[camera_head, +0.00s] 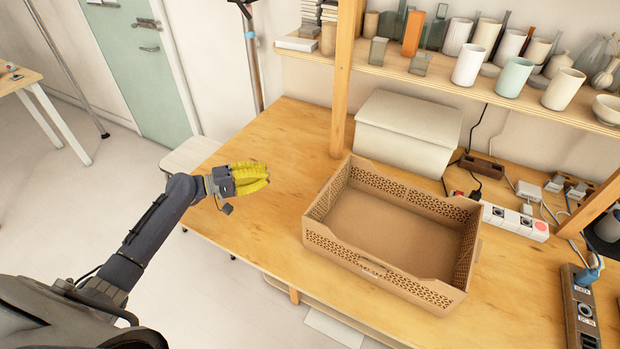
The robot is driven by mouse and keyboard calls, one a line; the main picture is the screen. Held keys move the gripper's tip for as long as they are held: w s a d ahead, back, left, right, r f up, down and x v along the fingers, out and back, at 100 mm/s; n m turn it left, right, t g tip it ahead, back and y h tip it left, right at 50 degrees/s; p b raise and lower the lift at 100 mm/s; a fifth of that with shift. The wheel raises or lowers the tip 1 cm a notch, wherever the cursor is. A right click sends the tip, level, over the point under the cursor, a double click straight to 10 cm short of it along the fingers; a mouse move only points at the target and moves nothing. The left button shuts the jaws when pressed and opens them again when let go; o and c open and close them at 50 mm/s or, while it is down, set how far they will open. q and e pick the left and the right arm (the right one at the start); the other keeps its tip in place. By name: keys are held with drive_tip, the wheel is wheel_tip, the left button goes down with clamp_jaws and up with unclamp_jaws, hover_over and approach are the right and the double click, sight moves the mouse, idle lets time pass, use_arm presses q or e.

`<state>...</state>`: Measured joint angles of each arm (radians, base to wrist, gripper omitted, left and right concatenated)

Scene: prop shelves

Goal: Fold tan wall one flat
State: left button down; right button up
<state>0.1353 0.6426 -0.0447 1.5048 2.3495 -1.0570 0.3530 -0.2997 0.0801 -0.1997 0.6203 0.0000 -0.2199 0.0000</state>
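A tan crate (385,279) with perforated walls stands on the wooden table, right of the middle. All its walls that I can see stand upright, and its floor is empty. I cannot tell which wall is wall one. My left gripper (262,178), with yellow fingers, is over the table's left part, to the left of the crate and apart from it. The fingers look close together, but the view does not show whether they are shut. It holds nothing that I can see. My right gripper is not in view.
A white lidded box (405,125) stands behind the crate, near a wooden post (343,80). A power strip (515,221) with cables lies to the right. A shelf (440,77) with cups and vases hangs above. The table (262,232) is clear left of the crate.

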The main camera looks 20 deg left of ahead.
sight(326, 196)
use_arm(q)
drive_tip(key=w+d+r+h, duration=0.1)
drive_tip(key=w+d, duration=0.1)
drive_tip(key=d, duration=1.3)
drive_tip(key=shift+d+r+g+h, duration=0.25)
drive_tip(key=shift+d+g+h, duration=0.15)
drive_tip(key=shift+m, duration=0.3)
